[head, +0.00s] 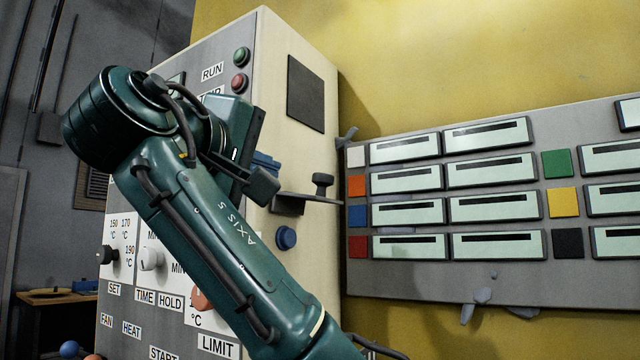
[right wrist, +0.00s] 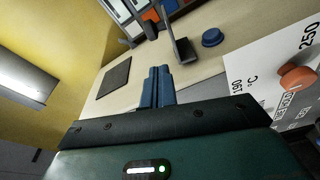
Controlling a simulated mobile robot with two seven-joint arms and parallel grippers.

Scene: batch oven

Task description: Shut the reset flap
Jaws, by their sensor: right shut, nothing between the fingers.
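The reset flap (head: 289,204) is a dark plate with a small knob (head: 322,181), on the cream side of the oven cabinet. It stands out from the wall, open, above a round blue button (head: 286,238), which is uncovered. In the right wrist view the flap (right wrist: 186,50) stands beside the blue button (right wrist: 212,37). My right gripper (head: 266,161) has its blue fingers shut and empty, close to the cabinet side, up and left of the flap. The fingers also show in the right wrist view (right wrist: 156,87), apart from the flap. My left gripper is not in view.
The oven's grey front has labels, dials and buttons, partly hidden by my right arm. A dark square panel (head: 306,93) sits higher on the cream side. A grey board (head: 480,275) with card slots and coloured squares hangs on the yellow wall to the right.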

